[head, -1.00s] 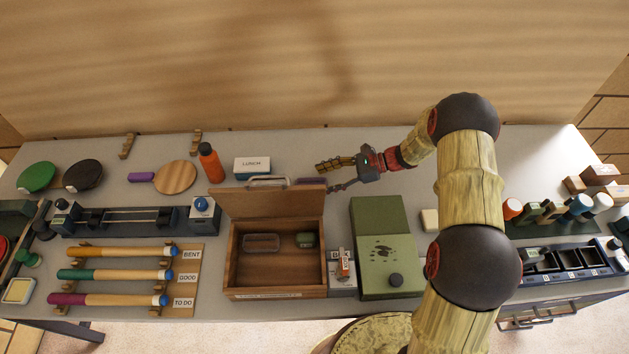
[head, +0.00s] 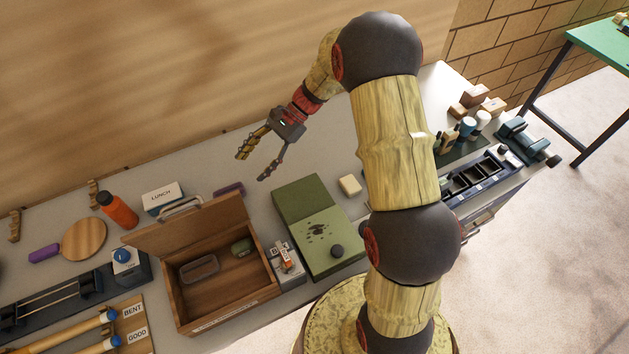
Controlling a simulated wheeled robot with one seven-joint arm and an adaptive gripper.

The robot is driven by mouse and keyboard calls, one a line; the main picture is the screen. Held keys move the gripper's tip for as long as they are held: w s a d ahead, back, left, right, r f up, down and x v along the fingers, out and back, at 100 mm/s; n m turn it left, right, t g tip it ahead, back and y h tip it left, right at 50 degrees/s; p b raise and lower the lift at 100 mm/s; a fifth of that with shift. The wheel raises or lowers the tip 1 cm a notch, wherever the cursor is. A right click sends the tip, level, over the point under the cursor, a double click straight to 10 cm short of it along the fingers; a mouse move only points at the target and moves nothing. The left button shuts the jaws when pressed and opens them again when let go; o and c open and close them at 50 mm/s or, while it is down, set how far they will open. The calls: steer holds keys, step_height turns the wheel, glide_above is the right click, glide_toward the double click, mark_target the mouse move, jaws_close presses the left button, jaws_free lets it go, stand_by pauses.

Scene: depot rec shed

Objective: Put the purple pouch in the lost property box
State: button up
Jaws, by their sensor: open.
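The purple pouch (head: 229,189) lies on the grey table behind the box, just right of the raised lid. It is small, dark purple and flat. The lost property box (head: 228,308) is a wooden box with its lid (head: 188,222) standing open. A grey-rimmed case (head: 199,269) and a small green item (head: 242,247) lie inside it. The label on its front is too small to read. My gripper (head: 253,167) is open and empty, above the back of the table. Its fingers point down and left, toward the pouch but apart from it.
A green case (head: 305,205) and a small labelled holder (head: 287,266) stand right of the box. A cream block (head: 349,185) lies beyond the case. An orange bottle (head: 118,210) and a lunch box (head: 162,198) stand left of the lid. The back wall is close behind.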

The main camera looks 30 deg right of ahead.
steer(key=s+d+r+n+t+h, duration=0.2)
steer(key=s+r+n+h, duration=0.3)
steer(key=s+r, duration=0.4)
steer(key=s+d+r+n+t+h, duration=0.3)
steer(key=s+r+n, duration=0.5)
steer(key=s, duration=0.9)
step_height(320, 180, up, 2)
steer(key=shift+r+n+t+h, duration=0.3)
steer(key=shift+t+h, duration=0.4)
steer(key=shift+h, duration=0.4)
steer(key=shift+o, duration=1.1)
steer(key=shift+s+d, duration=0.1)
steer(key=shift+s, duration=0.15)
steer(key=shift+o, duration=1.3)
